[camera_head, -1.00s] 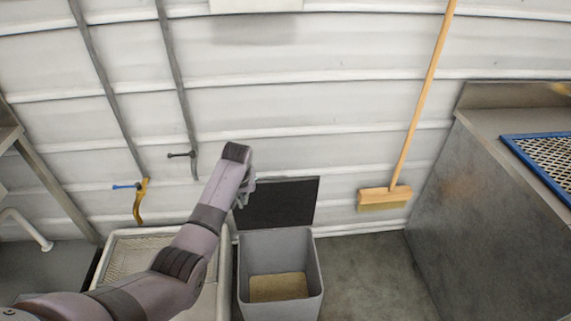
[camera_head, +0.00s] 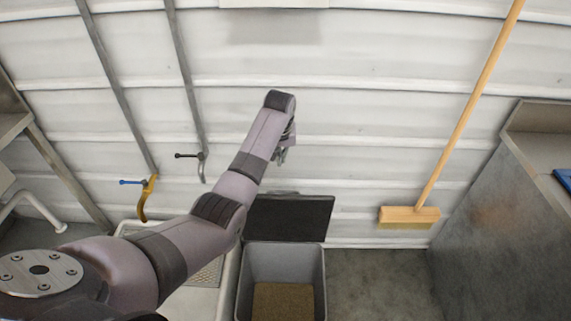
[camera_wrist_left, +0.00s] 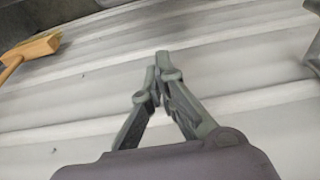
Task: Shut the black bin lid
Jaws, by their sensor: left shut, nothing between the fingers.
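The black bin lid (camera_head: 289,218) stands raised at the back of the grey bin (camera_head: 318,272), near the wall. The bin is open, and brown grainy material (camera_head: 283,300) shows in it. My left gripper (camera_head: 281,157) is above the lid, in front of the wall, and does not appear to touch the lid. In the left wrist view its fingers (camera_wrist_left: 158,75) are shut with nothing between them, and the lid is not seen there. My right gripper is not in view.
A broom (camera_head: 410,214) leans on the wall to the right, and its head also shows in the left wrist view (camera_wrist_left: 32,47). A metal counter (camera_head: 490,215) stands at the right. Valves (camera_head: 147,197) are on the wall at left. Floor right of the bin is clear.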

